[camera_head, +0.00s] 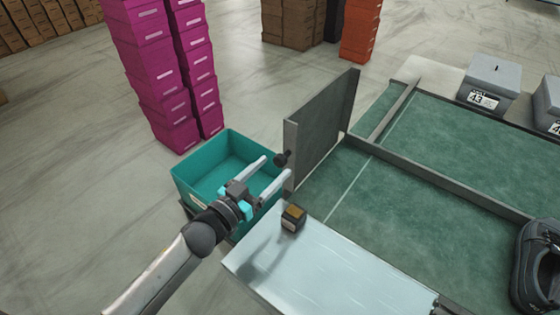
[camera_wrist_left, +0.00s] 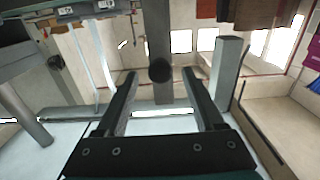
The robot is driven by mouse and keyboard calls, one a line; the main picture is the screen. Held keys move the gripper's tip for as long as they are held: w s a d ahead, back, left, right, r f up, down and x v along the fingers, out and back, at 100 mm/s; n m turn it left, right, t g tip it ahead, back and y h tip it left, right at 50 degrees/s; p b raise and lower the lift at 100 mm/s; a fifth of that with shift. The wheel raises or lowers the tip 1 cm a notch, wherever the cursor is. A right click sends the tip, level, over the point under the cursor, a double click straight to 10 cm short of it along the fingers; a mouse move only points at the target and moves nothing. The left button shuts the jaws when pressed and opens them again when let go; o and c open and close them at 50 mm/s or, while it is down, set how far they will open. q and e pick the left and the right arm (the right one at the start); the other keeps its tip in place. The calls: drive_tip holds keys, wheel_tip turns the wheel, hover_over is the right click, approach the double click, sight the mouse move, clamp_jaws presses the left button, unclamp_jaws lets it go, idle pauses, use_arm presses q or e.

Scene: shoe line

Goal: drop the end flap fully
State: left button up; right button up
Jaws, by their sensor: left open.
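The end flap (camera_head: 320,125) is a grey panel standing upright at the left end of the green belt. A dark round knob (camera_head: 282,158) sticks out from its near left side. My left gripper (camera_head: 276,167) is open at the flap, its two pale fingers spread with the knob just beyond or between their tips; the exact depth is unclear. In the left wrist view the knob (camera_wrist_left: 160,70) appears centred between the fingertips, with no contact visible. My right gripper is not in view.
A teal crate (camera_head: 178,178) stands below, behind my left gripper. A dark shoe (camera_head: 538,262) is at the right edge. Magenta boxes (camera_head: 150,75) are stacked at the back left.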

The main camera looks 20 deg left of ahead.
sight(278, 164)
use_arm(q)
drive_tip(key=shift+x, duration=2)
drive_tip(key=shift+c, duration=0.3)
clamp_jaws()
